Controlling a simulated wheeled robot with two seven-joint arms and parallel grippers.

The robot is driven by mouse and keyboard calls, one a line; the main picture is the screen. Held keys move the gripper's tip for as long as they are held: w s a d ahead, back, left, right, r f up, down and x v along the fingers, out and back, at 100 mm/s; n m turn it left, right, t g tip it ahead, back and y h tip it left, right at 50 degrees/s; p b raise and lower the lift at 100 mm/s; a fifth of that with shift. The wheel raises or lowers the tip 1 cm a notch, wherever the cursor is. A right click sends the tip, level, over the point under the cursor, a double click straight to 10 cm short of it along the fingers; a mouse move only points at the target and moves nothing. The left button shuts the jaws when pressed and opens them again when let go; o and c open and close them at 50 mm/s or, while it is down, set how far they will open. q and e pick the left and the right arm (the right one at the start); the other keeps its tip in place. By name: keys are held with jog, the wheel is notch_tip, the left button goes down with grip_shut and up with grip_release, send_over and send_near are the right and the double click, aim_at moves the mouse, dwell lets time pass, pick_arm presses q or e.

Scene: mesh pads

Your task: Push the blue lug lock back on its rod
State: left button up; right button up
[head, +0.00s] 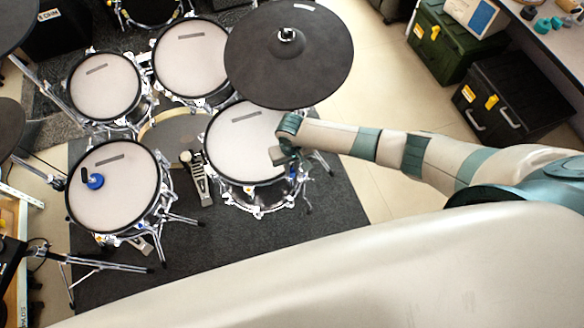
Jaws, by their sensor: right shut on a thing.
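My right gripper (279,156) reaches in from the right and is over the right edge of the front right drum (232,150), by its rim. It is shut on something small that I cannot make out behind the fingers. The blue lug lock and its rod cannot be told apart at this rim; the gripper and wrist cover part of it. A round blue piece with a black part (95,182) lies on the head of the front left drum (125,200), far from the gripper. My left gripper is not in view.
A large dark cymbal (290,60) overhangs the back of the front right drum, close to my right wrist. Two more drums (105,88) (193,55) stand behind. A pedal (197,180) and stand legs (110,266) are on the dark carpet (215,250). Cases (510,105) stand right.

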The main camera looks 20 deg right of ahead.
aim_at(292, 172)
jog(key=o, duration=0.9)
notch_tip(292, 172, up, 18)
jog(key=b, duration=0.2)
jog(key=shift+f, duration=0.25)
jog(key=shift+s, duration=0.1)
dwell(0.4)
